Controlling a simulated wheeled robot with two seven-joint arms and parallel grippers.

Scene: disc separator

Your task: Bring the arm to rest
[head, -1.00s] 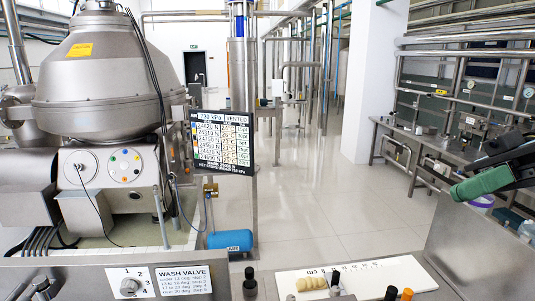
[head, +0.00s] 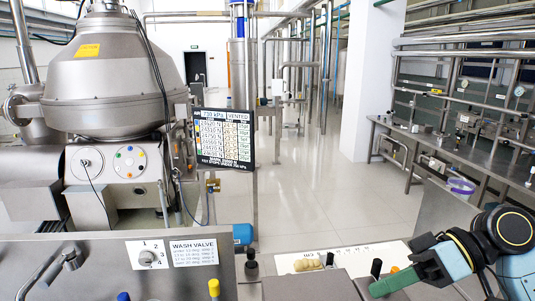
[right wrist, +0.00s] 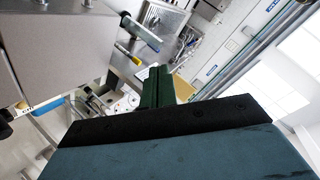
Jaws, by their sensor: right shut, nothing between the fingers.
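My right gripper (head: 378,290) is at the lower right of the head view, its dark green fingers together and pointing left. They are in front of the bench top, near the white board. Nothing shows between them. The right wrist view also shows the closed green fingers (right wrist: 158,75) beyond the dark gripper body, with nothing held. My right arm, blue and black, comes in from the right edge. My left gripper is not in view.
A wash valve panel (head: 193,252) with a knob is at the lower left. A screen (head: 224,138) stands before the steel separator (head: 100,75). The middle floor is clear.

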